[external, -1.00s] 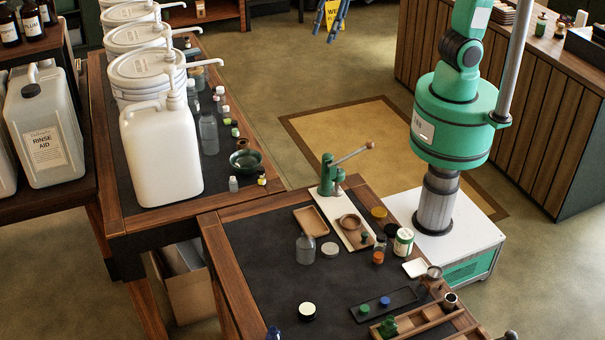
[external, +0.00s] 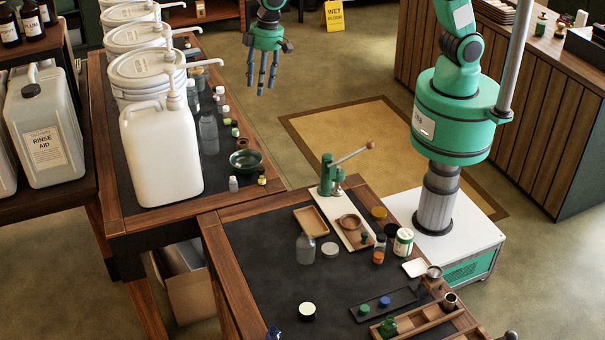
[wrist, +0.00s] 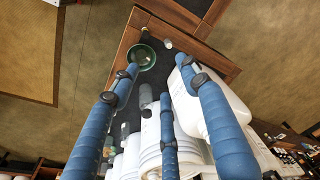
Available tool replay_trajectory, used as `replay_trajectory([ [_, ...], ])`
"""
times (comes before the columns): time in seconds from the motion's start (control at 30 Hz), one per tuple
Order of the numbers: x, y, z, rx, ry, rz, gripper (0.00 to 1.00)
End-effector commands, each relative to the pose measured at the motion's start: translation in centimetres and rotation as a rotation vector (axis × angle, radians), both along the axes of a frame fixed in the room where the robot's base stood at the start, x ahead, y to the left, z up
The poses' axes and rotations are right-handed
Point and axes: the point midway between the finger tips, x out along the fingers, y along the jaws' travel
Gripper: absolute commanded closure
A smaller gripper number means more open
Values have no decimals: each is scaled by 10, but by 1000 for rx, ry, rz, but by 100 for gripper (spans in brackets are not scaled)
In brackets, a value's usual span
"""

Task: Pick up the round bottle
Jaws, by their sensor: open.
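I cannot tell for sure which bottle is the round one. A clear round-shouldered bottle (external: 306,247) stands upright on the dark front table, left of the grey disc. Another clear bottle (external: 208,134) stands upright on the left counter beside the white jug; a clear bottle, likely this one, shows partly between my fingers in the wrist view (wrist: 146,95). My gripper (external: 266,84) hangs fingers down, open and empty, right of the counter's far part and apart from both bottles. Its blue fingers are spread in the wrist view (wrist: 160,82).
White pump buckets (external: 146,72) and a large white jug (external: 162,160) line the left counter. A green bowl (external: 245,161) and several small bottles stand along its right side. A green lever press (external: 330,177) stands at the front table's back edge. Open floor lies between counter and my base.

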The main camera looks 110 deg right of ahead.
Motion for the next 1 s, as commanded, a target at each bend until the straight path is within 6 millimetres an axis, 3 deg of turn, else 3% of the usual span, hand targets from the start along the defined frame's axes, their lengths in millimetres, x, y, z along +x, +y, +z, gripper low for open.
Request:
replay_trajectory([
  [0.2,37,-7,-54,6,40,-37,54],
  [0.5,78,-16,-135,13,88,-87,54],
  [0.8,104,-23,-217,18,134,-134,54],
  [1.0,111,-26,-248,19,148,-151,54],
])
